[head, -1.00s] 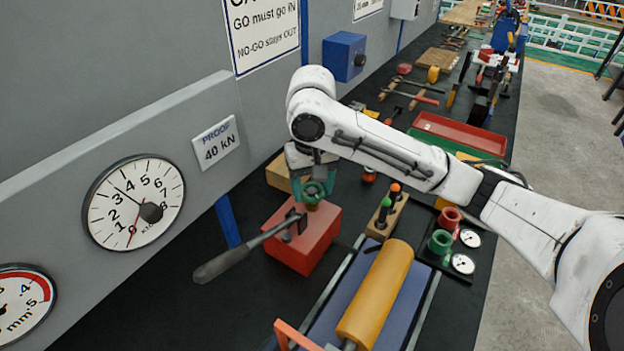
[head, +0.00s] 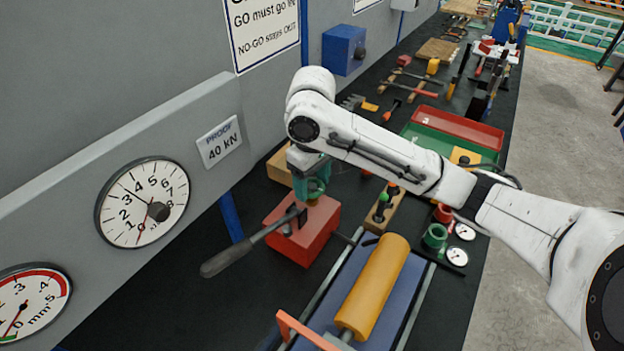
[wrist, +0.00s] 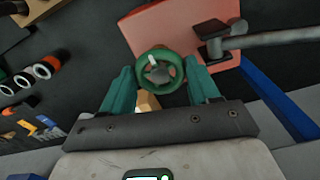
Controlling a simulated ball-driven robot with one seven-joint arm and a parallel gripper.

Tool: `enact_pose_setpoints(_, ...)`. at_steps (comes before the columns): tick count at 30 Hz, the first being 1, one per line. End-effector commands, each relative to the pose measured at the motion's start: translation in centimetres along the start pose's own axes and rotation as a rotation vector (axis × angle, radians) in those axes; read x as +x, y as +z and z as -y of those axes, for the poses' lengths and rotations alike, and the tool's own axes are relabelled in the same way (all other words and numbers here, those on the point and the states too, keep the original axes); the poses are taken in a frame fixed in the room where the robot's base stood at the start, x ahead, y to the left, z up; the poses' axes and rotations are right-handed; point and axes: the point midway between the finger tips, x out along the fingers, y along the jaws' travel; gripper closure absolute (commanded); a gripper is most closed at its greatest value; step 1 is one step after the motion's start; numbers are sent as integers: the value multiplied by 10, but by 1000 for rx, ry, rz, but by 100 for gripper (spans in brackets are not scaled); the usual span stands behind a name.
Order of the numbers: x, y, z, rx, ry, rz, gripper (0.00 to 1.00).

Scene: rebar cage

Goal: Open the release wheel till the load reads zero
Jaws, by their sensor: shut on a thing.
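The release wheel (wrist: 160,71) is a small green handwheel with a white mark on its rim, on top of a red pump block (head: 302,236). In the wrist view my gripper (wrist: 162,80) has its two teal fingers on either side of the wheel, shut on it. In the head view my gripper (head: 312,190) hides most of the wheel. The load gauge (head: 143,203) is a white dial on the grey wall panel. Its black needle points between 3 and 4, and a red needle points down near zero. The proof sign (head: 219,142) reads 40 kN.
A dark pump lever (head: 240,254) slants out left from the block. A yellow cylinder (head: 374,288) lies on a blue bed in front. A second gauge (head: 30,305) is at lower left. Green and red rings, small dials, trays and tools crowd the bench to the right.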

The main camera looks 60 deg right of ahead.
Motion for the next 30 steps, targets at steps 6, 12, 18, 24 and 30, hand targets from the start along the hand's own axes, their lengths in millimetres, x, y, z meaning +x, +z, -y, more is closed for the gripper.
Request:
enact_pose_setpoints(6,-1,0,0,-4,0,-3,70)
enact_pose_setpoints(12,-1,0,0,-3,0,-3,29)
enact_pose_setpoints(18,0,0,0,-2,0,-1,14)
enact_pose_setpoints(24,-1,0,0,-2,1,-1,14)
enact_pose_setpoints(30,-22,-1,-1,-2,4,-4,14)
